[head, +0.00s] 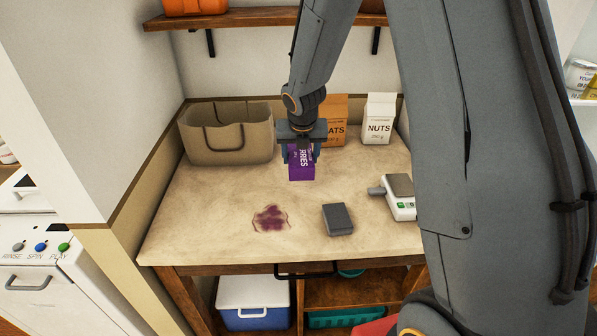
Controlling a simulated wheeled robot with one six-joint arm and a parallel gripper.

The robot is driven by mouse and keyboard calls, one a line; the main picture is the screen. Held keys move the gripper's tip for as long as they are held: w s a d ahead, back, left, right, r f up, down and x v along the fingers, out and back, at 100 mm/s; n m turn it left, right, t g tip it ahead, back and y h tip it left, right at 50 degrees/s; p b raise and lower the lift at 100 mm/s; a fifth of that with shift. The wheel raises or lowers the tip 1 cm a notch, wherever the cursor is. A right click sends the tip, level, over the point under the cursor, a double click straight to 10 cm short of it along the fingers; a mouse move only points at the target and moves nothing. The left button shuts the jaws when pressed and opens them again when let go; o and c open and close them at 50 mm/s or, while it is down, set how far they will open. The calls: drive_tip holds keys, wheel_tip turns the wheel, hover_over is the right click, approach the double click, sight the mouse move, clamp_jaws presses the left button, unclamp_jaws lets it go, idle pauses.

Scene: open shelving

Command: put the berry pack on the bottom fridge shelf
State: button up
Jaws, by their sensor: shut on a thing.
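My gripper (301,152) points down over the counter and is shut on the upper part of the pack. The pack hangs upright below the fingers; whether its base touches the counter I cannot tell. The bottom fridge shelf cannot be made out; a white shelf (585,101) with a few packages shows in part at the right edge.
A beige bag (225,138) stands at the counter's back left. An oats box (334,118) and a nuts box (379,119) stand behind my gripper. A dark grey block (338,219), a scale (400,196) and a purple stain (270,218) lie in front. A wooden shelf (262,17) hangs above.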

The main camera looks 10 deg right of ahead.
wheel_tip(320, 180, down, 7)
drive_tip(key=b, duration=0.3)
drive_tip(key=shift+f, duration=0.2)
drive_tip(key=shift+f+b, duration=0.1)
drive_tip(key=shift+b, duration=0.25)
drive_tip(key=o, duration=1.3)
